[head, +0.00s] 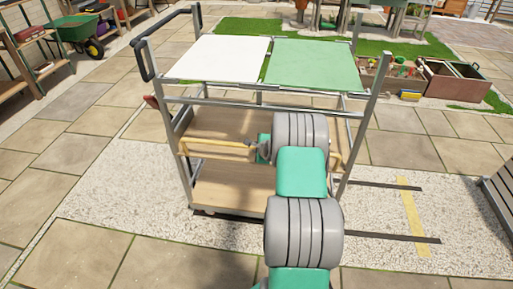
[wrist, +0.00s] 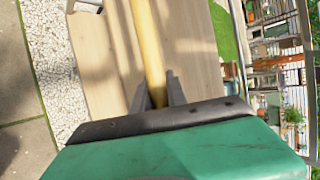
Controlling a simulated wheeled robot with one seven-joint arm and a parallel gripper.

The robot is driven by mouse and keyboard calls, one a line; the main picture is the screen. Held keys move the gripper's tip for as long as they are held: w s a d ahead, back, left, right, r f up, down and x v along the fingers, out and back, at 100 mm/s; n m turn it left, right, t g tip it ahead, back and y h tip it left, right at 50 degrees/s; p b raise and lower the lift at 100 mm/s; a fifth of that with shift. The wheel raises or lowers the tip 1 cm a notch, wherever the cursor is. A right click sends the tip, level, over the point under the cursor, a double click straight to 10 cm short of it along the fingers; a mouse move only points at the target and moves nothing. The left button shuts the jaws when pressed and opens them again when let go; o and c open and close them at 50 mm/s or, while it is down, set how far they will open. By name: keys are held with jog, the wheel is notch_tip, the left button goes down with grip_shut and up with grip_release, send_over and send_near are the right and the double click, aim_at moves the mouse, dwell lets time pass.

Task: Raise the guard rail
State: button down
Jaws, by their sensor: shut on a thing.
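The guard rail is a yellow bar (head: 215,146) across the front of a grey metal cart (head: 186,170), level with its middle wooden shelf (head: 215,122). Its left end meets the cart's front left post; a short yellow piece shows near the right post. My arm hides much of its right half. My gripper (head: 256,147) is shut on the rail near its middle. In the wrist view the rail (wrist: 146,35) runs up from between the two dark fingers (wrist: 160,88), with the wooden shelf boards behind it.
The cart's top holds a white panel (head: 215,58) and a green panel (head: 312,64). A lower wooden shelf (head: 232,185) lies below the rail. Dark lines and a yellow strip (head: 412,220) mark the gravel at right. Planter boxes (head: 450,80) stand behind; paving at left is clear.

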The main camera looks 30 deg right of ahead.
jog(key=shift+s+a+f, duration=0.3)
jog(key=shift+a+f, duration=0.05)
jog(key=shift+f, duration=0.25)
jog(key=c, duration=1.7)
grip_release()
jog(key=o, duration=0.3)
jog(key=shift+w+d+r, duration=0.1)
jog(key=shift+w, duration=0.1)
jog(key=shift+o, duration=0.4)
jog(key=shift+d+r, duration=0.15)
jog(key=shift+r, duration=0.05)
jog(key=v, duration=0.7)
jog(key=shift+s+r+p, duration=0.2)
jog(key=shift+s+p, duration=0.15)
jog(key=shift+p, duration=0.05)
jog(key=shift+c, duration=0.4)
